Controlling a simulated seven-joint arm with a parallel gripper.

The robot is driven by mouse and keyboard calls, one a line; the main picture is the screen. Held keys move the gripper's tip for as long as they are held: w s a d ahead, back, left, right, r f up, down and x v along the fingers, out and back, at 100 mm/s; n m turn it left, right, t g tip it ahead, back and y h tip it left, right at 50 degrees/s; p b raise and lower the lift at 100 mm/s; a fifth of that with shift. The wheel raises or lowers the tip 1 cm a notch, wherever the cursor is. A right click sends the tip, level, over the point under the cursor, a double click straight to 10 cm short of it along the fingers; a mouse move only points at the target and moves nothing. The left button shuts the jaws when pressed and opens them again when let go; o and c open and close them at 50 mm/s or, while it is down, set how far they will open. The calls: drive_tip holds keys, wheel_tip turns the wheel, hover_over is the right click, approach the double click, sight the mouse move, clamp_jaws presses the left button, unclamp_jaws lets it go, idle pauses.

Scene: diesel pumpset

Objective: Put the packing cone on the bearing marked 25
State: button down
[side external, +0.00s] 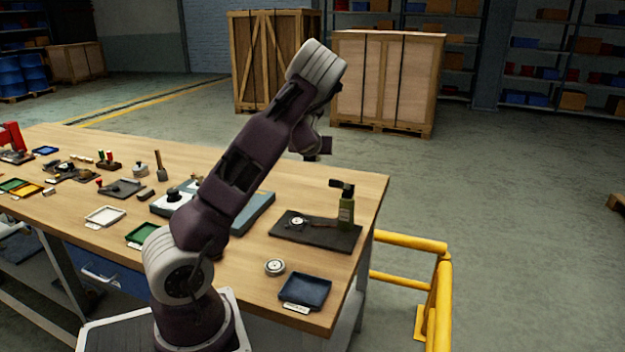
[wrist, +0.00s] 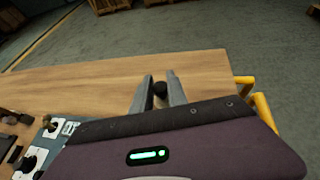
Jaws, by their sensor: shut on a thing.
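My gripper (wrist: 160,76) shows in the wrist view with its two grey fingers closed on a small dark rounded piece (wrist: 160,91). The piece may be the packing cone, but its full shape cannot be told. In the side view my gripper is mostly hidden behind my arm, raised above the table. A round metallic ring-like part (side external: 274,267) lies on the table near the front right. Another small round pale part (side external: 298,222) is on a dark mat. Either could be a bearing; no number 25 can be read. My gripper is apart from both.
The dark mat (side external: 285,233) carries an upright green fixture (side external: 346,208). A blue tray (side external: 304,291) sits by the front right corner of the wooden table (side external: 345,183). Several trays and tools fill the left side. A yellow rail (side external: 410,241) stands beyond the right edge.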

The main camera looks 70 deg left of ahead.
sight(297, 221)
drive_tip(key=s+d+r+n+g+y, duration=0.2)
drive_tip(key=s+d+r+n+g, duration=0.15)
drive_tip(key=s+d, duration=0.45)
drive_tip(key=shift+n+g, duration=0.35)
drive_tip(key=shift+g, duration=0.1)
drive_tip(key=f, duration=1.2)
drive_tip(key=s+a+f, duration=0.1)
drive_tip(key=f, duration=0.5)
drive_tip(key=shift+f, duration=0.15)
drive_tip(key=c, duration=1.3)
unclamp_jaws()
drive_tip(key=shift+f, duration=0.1)
